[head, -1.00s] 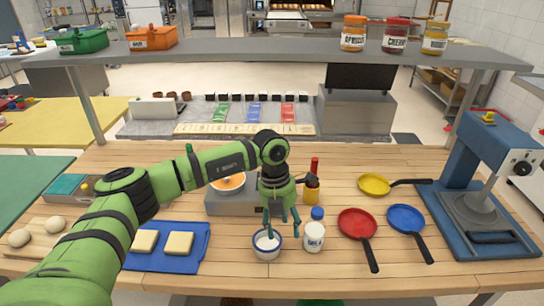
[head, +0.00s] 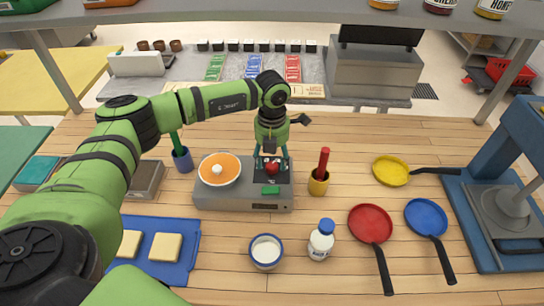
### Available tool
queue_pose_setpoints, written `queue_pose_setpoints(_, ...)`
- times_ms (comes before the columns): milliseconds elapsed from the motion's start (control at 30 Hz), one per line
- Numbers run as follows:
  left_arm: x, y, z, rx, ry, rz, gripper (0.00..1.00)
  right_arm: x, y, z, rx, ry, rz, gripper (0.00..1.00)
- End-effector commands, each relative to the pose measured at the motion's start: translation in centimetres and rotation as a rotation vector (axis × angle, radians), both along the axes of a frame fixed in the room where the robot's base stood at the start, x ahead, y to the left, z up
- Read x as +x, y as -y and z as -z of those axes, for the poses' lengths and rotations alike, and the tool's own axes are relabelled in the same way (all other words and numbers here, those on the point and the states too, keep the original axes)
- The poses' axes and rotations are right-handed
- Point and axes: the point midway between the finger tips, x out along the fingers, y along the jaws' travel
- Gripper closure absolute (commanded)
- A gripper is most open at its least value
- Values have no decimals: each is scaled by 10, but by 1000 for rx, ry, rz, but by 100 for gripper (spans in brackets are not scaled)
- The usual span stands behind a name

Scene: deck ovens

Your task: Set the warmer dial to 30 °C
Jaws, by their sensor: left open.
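The warmer (head: 222,200) is a low grey box in the middle of the wooden worktop. An orange bowl or pan with a white knob (head: 219,170) sits on its left part. A red dial (head: 271,169) is on the dark right part, with a small green patch (head: 270,190) in front of it. My left gripper (head: 270,160) points down over the dial, open, with a finger on either side of it. Whether the fingers touch the dial I cannot tell. The dial's scale marks are too small to read. My right gripper is out of view.
A yellow cup with a red-handled tool (head: 318,183) stands close right of the warmer. A white bowl (head: 266,251) and a white bottle (head: 321,240) stand in front. Red (head: 371,223), blue and yellow pans lie to the right. A shelf (head: 300,14) spans above.

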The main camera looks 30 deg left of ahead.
Motion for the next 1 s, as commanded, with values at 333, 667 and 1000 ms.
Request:
queue_pose_setpoints(333, 0, 0, 26, 0, 1, -1, 42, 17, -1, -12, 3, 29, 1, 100)
queue_pose_setpoints(667, 0, 0, 26, 0, 1, -1, 98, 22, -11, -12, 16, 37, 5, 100)
queue_pose_setpoints(1000, 0, 0, 26, -1, 0, -19, 98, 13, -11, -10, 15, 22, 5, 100)
